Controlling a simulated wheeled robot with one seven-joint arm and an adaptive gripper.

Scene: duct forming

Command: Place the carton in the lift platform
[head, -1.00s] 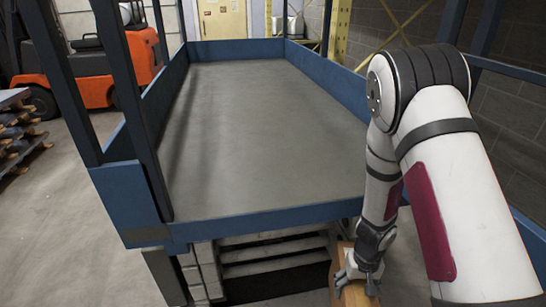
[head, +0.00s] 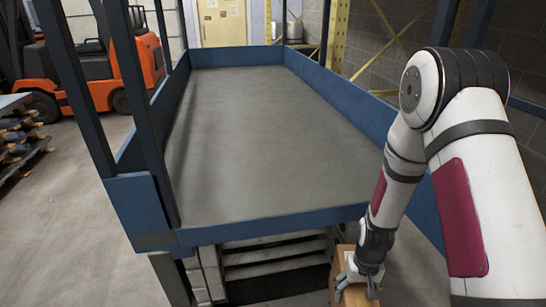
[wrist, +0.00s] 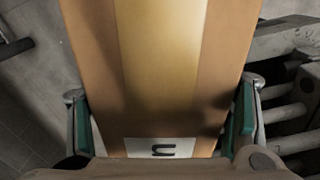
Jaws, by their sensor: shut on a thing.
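The carton (head: 345,262) is brown with a paler tape band and a white label, seen close up in the wrist view (wrist: 225,60). My gripper (head: 357,288) is shut on the carton, with a green-padded finger on each side of it in the wrist view (wrist: 165,128). In the head view the carton is partly hidden by my gripper and cut by the lower edge. It is in front of the lift platform (head: 260,130), below its deck level. The platform has a bare grey deck and blue side walls.
Dark posts (head: 140,110) rise at the platform's left front corner. A low blue lip (head: 270,226) runs along its near edge. An orange forklift (head: 85,75) and stacked pallets (head: 18,130) stand to the left. A yellow rack post (head: 334,40) stands behind at right.

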